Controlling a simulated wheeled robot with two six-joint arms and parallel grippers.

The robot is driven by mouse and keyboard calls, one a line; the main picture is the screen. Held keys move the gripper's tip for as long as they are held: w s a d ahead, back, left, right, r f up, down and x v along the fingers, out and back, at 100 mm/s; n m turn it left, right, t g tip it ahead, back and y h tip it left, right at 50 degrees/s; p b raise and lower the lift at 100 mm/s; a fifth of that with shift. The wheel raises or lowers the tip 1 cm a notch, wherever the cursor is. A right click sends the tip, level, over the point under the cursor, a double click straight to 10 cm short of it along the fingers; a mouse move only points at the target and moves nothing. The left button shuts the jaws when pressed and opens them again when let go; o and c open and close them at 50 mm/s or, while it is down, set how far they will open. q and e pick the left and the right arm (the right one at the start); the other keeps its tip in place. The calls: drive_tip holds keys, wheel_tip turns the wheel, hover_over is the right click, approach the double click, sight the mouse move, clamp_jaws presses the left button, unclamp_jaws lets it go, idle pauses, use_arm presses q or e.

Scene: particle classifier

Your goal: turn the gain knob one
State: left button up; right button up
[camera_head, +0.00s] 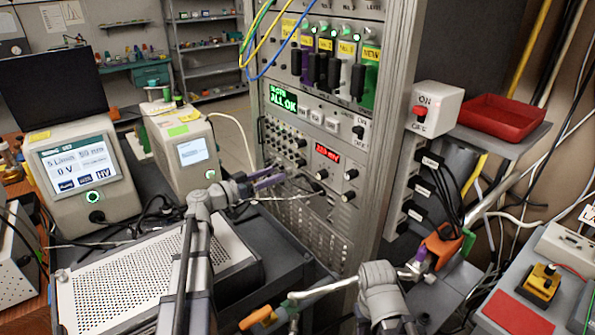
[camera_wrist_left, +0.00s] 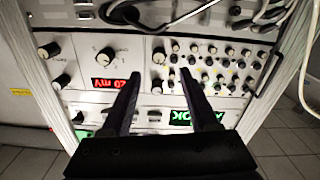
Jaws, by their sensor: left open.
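The rack panel (camera_head: 338,215) carries a red mV display (camera_head: 327,155) with several black knobs around it. A dial knob (camera_head: 322,174) sits just below the display; it also shows in the left wrist view (camera_wrist_left: 106,54), where the panel appears upside down. Two more knobs, an upper one (camera_head: 350,174) and a lower one (camera_head: 348,196), are to its right. I cannot read which is the gain knob. My left gripper (camera_head: 272,178) is open and empty in front of the panel, left of the dial knob. In the left wrist view its fingertips (camera_wrist_left: 162,75) flank a small knob column. My right gripper's jaws are unclear.
A perforated metal box (camera_head: 140,285) lies on the bench below my left arm. A looping cable (camera_head: 290,195) hangs near the left gripper. A red tray (camera_head: 500,122) and a switch box (camera_head: 434,108) stand right of the rack.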

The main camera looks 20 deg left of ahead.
sight(296, 165)
use_arm(q)
drive_tip(key=shift+x, duration=3.95)
drive_tip(key=shift+d, duration=0.1)
clamp_jaws()
